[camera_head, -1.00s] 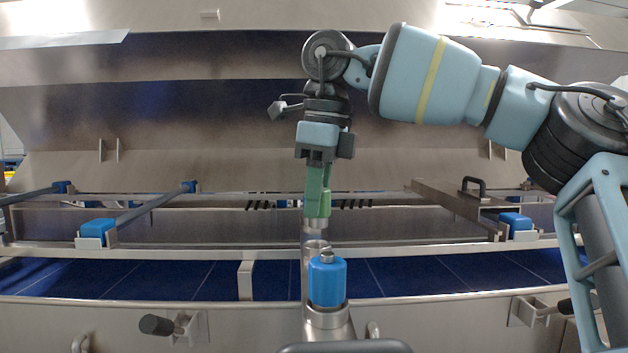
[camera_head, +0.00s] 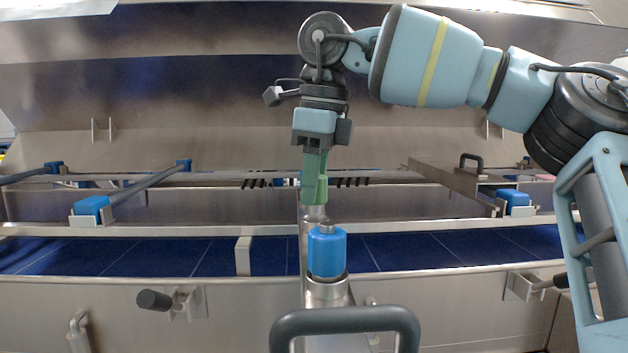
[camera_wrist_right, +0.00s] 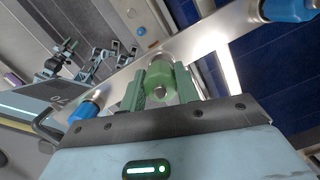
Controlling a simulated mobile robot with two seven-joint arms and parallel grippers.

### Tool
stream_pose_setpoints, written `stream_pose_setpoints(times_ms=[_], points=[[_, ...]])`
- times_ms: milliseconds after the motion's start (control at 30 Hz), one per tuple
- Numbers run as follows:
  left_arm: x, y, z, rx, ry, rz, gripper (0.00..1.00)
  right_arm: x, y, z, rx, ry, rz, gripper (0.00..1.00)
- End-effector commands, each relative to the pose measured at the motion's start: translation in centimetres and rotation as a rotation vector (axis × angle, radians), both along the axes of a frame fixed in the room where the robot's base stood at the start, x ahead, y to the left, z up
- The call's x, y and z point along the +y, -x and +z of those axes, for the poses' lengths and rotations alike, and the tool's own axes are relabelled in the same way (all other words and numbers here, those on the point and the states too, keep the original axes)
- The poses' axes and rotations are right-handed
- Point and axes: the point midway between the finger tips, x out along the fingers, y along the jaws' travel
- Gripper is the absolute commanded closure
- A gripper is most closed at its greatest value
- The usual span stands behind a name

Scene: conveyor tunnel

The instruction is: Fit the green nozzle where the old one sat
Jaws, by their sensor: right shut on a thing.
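The green nozzle (camera_head: 322,190) is in my right gripper (camera_head: 315,178), between its green fingers, which point down. The right wrist view shows the nozzle (camera_wrist_right: 160,82) between both fingers, with a small metal tip. In the head view, the nozzle's lower end lines up with the top of a grey metal upright (camera_head: 313,214). I cannot tell whether they touch. A blue cylindrical piece (camera_head: 326,254) with a metal top stands upright on a metal post (camera_head: 327,291) in front and partly hides that upright. My left gripper is not in view.
A rail (camera_head: 150,229) crosses beyond the blue piece, above a dark blue belt (camera_head: 430,252). Blue blocks sit in brackets at left (camera_head: 91,206) and right (camera_head: 513,199). A black handle (camera_head: 471,160) stands at right, a knob (camera_head: 154,300) at front left.

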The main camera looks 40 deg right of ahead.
Motion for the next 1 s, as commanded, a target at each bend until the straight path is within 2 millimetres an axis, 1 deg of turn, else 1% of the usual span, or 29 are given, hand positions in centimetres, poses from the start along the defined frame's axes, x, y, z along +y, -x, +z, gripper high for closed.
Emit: stream_pose_setpoints(times_ms=[300,1000], points=[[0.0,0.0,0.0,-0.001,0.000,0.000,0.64,0.0,0.0,0.0,-0.001,0.000,0.000,1.00],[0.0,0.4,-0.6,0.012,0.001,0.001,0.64,0.0,0.0,-1.2,-0.001,0.001,0.000,1.00]])
